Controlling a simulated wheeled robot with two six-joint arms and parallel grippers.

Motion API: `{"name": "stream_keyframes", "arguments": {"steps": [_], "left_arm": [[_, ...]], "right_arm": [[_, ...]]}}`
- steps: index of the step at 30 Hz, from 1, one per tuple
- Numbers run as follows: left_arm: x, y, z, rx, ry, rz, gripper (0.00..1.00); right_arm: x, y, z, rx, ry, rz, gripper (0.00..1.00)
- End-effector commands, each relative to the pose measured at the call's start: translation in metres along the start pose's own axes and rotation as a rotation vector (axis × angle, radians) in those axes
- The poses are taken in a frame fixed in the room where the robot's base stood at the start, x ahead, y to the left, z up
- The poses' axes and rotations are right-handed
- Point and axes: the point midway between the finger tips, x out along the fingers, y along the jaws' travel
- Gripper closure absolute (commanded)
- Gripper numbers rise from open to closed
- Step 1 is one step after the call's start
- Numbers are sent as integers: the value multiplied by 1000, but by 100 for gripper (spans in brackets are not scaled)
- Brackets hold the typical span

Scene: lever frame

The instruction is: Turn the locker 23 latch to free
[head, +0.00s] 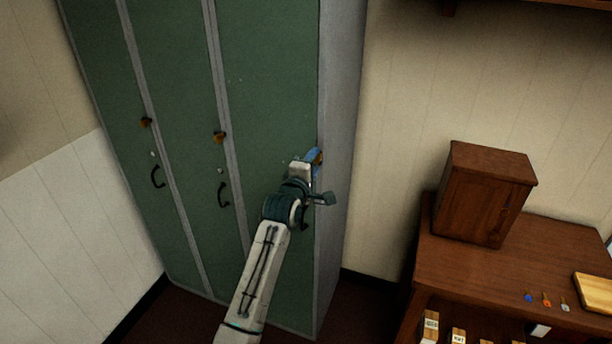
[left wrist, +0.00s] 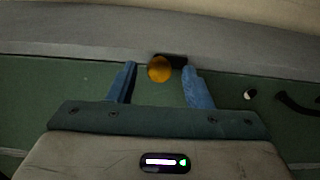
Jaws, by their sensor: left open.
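Three tall green lockers stand side by side, each with an orange latch knob near its right edge. No locker number is legible. My left gripper (head: 312,157) is at the right-hand locker's knob (head: 319,158), which it partly hides in the head view. In the left wrist view the orange knob (left wrist: 159,69) lies between the two blue fingers of my open left gripper (left wrist: 160,77). Gaps show on both sides of the knob. A dark latch part (left wrist: 177,60) shows behind it. My right gripper is not in view.
The other lockers have a middle latch (head: 219,137) and a left latch (head: 146,122), with black handles below. A wooden desk (head: 455,262) at the right carries a brown cabinet (head: 487,190), several small coloured keys or tags, and a light wooden tray (head: 597,292).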

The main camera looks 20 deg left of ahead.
Motion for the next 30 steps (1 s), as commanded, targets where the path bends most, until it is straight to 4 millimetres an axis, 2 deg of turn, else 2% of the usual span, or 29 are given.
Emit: {"name": "stream_keyframes", "arguments": {"steps": [9,15,21,30], "left_arm": [[-58,-4,0,1,0,2,54],[-87,-2,0,0,0,2,54],[-97,0,0,0,0,1,54],[-97,0,0,0,0,1,54]], "right_arm": [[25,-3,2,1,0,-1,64],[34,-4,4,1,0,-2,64],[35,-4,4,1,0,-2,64],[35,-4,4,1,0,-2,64]]}}
